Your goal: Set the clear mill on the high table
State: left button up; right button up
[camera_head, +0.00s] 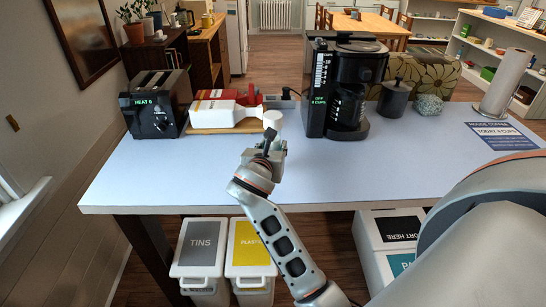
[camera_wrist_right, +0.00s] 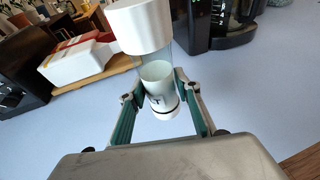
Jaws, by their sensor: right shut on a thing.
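In the right wrist view the clear mill (camera_wrist_right: 158,72) has a see-through body with white contents and a pale base with a dark ring. There my right gripper (camera_wrist_right: 160,92) is shut on its lower body, one finger on each side. The mill is over the blue tabletop (camera_wrist_right: 240,90); I cannot tell whether its base touches it. My left gripper is not in view.
A toaster (camera_head: 157,105), a board with red and white containers (camera_head: 222,113) and a coffee maker (camera_head: 345,85) stand along the back. A dark canister (camera_head: 393,98), a patterned pot (camera_head: 428,106) and a paper roll (camera_head: 505,82) are to the right. The tabletop's front middle is clear.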

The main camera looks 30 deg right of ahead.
jog(key=shift+f, duration=1.75)
jog(key=shift+f, duration=0.1)
jog(key=o, duration=1.3)
jog(key=shift+f, duration=0.1)
jog(key=v, duration=0.7)
jog(key=shift+s+a+r, duration=0.15)
jog(key=shift+s+r, duration=0.1)
jog(key=shift+r, duration=0.05)
